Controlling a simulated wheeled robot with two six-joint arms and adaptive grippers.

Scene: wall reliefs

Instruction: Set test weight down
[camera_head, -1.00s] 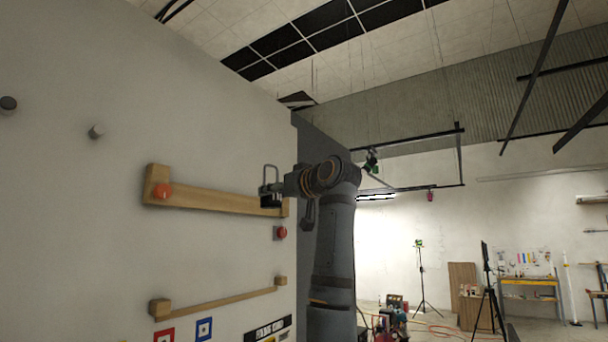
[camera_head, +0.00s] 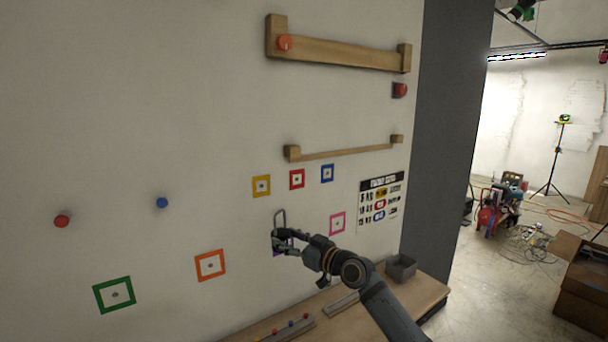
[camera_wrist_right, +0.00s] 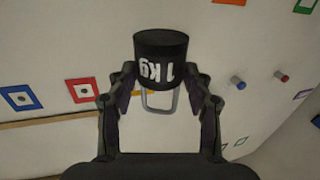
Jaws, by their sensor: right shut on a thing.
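The test weight is a black cylinder marked "1kg" with a grey loop handle. In the wrist view the weight (camera_wrist_right: 160,50) is between the fingertips of my right gripper (camera_wrist_right: 160,78), which is shut on it. In the head view my right gripper (camera_head: 280,242) holds it in front of the wall, above the wooden bench (camera_head: 430,288). The weight's handle (camera_head: 279,217) rises above the fingers; most of its body is hidden there. My left gripper is not in view.
A grey open box (camera_head: 400,267) and a strip with coloured knobs (camera_head: 288,330) are on the bench. An upper wooden ledge (camera_head: 340,53), a thin rail (camera_head: 345,152), a red knob (camera_head: 62,221), a blue knob (camera_head: 162,203) and several coloured square frames are on the wall.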

